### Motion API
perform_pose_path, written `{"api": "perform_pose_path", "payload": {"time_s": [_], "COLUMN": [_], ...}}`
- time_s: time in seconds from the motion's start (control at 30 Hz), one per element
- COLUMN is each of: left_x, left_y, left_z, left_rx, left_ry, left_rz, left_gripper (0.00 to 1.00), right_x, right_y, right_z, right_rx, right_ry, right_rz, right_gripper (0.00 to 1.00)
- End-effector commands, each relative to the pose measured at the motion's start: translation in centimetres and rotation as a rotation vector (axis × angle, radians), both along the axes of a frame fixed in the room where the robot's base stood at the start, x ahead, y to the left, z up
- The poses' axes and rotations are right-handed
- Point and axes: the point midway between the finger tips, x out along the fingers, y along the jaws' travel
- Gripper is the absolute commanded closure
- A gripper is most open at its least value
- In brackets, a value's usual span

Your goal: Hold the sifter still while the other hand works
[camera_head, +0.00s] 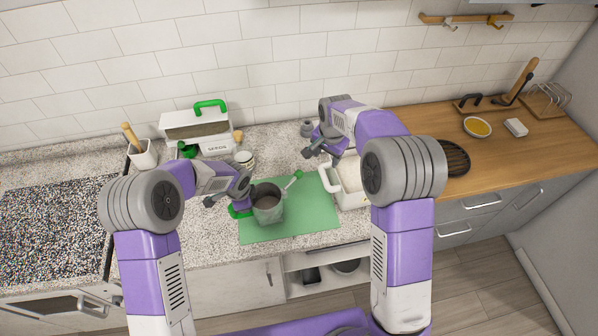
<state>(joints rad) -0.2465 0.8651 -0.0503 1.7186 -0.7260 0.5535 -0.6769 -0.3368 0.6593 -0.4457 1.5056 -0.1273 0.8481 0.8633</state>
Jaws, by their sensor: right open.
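The sifter, a grey cup (268,206) with a green handle (240,211), stands on a green mat (290,225). My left gripper (228,200) is at the sifter's left side, right by the green handle. Its fingers are small and partly covered, so I cannot tell whether they are closed on the handle. My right gripper (316,148) is open and empty, above the counter behind the mat, apart from the sifter. A green-tipped stick (293,181) slants up to the right behind the sifter; its lower end is unclear.
A white container (330,186) stands at the mat's right, partly behind my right arm. A white bin with a green handle (197,130), a small jar (244,160) and a utensil pot (143,154) stand at the back left. A yellow-filled bowl (478,127) is on the wooden counter.

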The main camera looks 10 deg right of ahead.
Motion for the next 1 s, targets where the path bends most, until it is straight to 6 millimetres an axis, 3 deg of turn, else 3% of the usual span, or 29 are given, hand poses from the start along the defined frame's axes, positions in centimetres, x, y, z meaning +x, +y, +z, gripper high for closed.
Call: {"api": "perform_pose_path", "payload": {"time_s": [0.03, 0.1, 0.27, 0.37, 0.8, 1.0], "left_x": [-0.5, -0.5, -0.5, -0.5, -0.5, -0.5], "left_y": [0.1, 0.1, 0.1, 0.1, 0.2, 0.2], "left_z": [-0.6, -0.6, -0.6, -0.6, -0.6, -0.6], "left_rx": [0.005, 0.005, 0.006, 0.006, 0.006, 0.006], "left_ry": [0.015, 0.015, 0.016, 0.016, 0.016, 0.016], "left_rz": [-0.001, -0.001, -0.001, -0.001, -0.001, -0.001], "left_gripper": [1.0, 1.0, 1.0, 1.0, 1.0, 1.0], "right_x": [0.2, 0.2, 0.1, 0.2, 1.4, 1.8], "right_y": [2.2, 4.4, 6.6, 6.9, 7.8, 8.0], "right_z": [1.0, 2.0, 2.6, 1.6, -6.7, -8.4], "right_rx": [0.047, 0.097, 0.148, 0.152, 0.149, 0.15], "right_ry": [0.002, 0.012, 0.029, 0.032, 0.031, 0.027], "right_rz": [-0.018, -0.04, -0.062, -0.063, -0.063, -0.063], "right_gripper": [0.44, 0.44, 0.44, 0.44, 0.44, 0.44]}}
